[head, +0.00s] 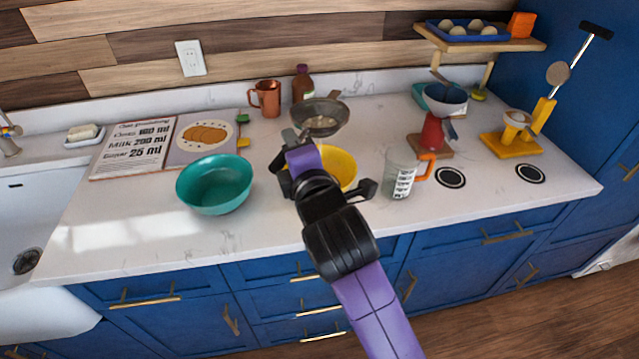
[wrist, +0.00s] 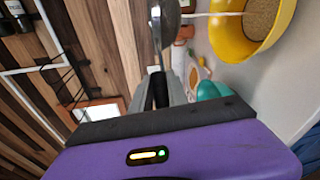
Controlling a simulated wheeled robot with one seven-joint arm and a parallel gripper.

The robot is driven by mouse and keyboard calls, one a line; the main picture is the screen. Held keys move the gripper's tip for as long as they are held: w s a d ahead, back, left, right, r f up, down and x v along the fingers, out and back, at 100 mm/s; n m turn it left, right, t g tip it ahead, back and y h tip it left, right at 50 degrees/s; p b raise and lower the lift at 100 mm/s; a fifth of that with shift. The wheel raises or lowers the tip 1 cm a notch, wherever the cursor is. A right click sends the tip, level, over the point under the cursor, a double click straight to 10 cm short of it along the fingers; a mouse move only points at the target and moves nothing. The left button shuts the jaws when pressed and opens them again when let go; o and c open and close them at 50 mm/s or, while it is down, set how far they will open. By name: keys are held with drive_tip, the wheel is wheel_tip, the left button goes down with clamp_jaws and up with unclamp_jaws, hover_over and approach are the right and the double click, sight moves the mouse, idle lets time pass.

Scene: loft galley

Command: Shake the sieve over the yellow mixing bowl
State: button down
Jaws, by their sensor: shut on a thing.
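My gripper (head: 291,138) is shut on the handle of the grey sieve (head: 319,118), whose round mesh basin points away from me toward the wall. In the wrist view the sieve's handle (wrist: 157,28) runs up from between the fingers, and only part of the basin shows at the top edge. The yellow mixing bowl (head: 342,166) stands on the counter, partly hidden behind my arm. In the head view it appears lower and nearer than the sieve's basin. The wrist view shows the yellow bowl (wrist: 219,42) with brown grainy contents, beside the sieve in the picture.
A teal bowl (head: 215,186) stands left of my arm, and a measuring cup (head: 401,178) with an orange handle stands right. A recipe book (head: 160,148), copper mug (head: 267,98) and dark bottle (head: 302,84) are behind. A red scale-like stand (head: 432,133) is farther right.

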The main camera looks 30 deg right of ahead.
wheel_tip(320, 180, down, 12)
drive_tip(key=b, duration=0.6)
drive_tip(key=shift+r+b, duration=0.25)
drive_tip(key=shift+b, duration=0.05)
idle(0.3)
drive_tip(key=shift+p, duration=2.2)
